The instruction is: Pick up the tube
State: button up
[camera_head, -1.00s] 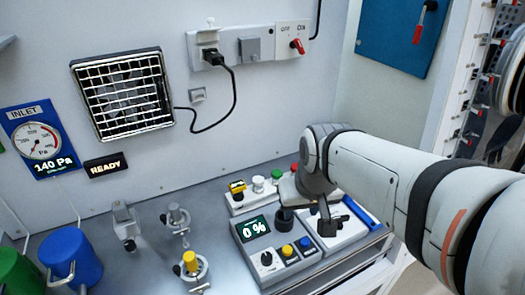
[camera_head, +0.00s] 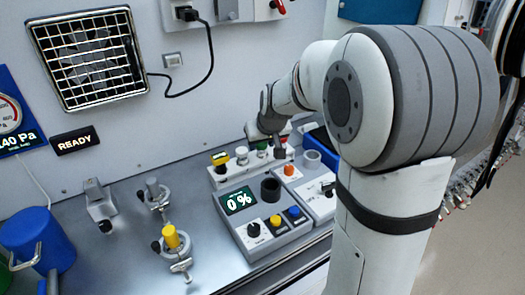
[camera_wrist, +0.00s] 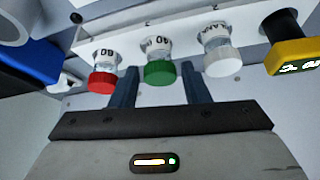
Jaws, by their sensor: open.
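Three small clear tubes with printed labels stand in a row in a white rack (camera_head: 217,181). In the wrist view they are the red-capped tube (camera_wrist: 102,82), the green-capped tube (camera_wrist: 160,71) and the white-capped tube (camera_wrist: 222,64). The white cap (camera_head: 241,154) and green cap (camera_head: 262,147) also show in the head view; my arm hides most of the red one. My gripper (camera_wrist: 159,82) is open. Its fingers appear either side of the green-capped tube, with nothing clamped. I cannot tell the depth between them. In the head view, my gripper (camera_head: 276,142) is at the rack.
A yellow device (camera_head: 220,158) sits at the rack's left end. A box with a 0 % display (camera_head: 240,200) and a black round holder (camera_head: 270,188) stands in front. Clamps (camera_head: 172,240) and a blue bucket (camera_head: 38,240) are left. The wall is close behind.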

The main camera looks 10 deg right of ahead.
jog(key=shift+x, duration=1.1)
jog(key=c, duration=0.7)
jog(key=shift+c, duration=0.2)
jog(key=shift+r, duration=0.15)
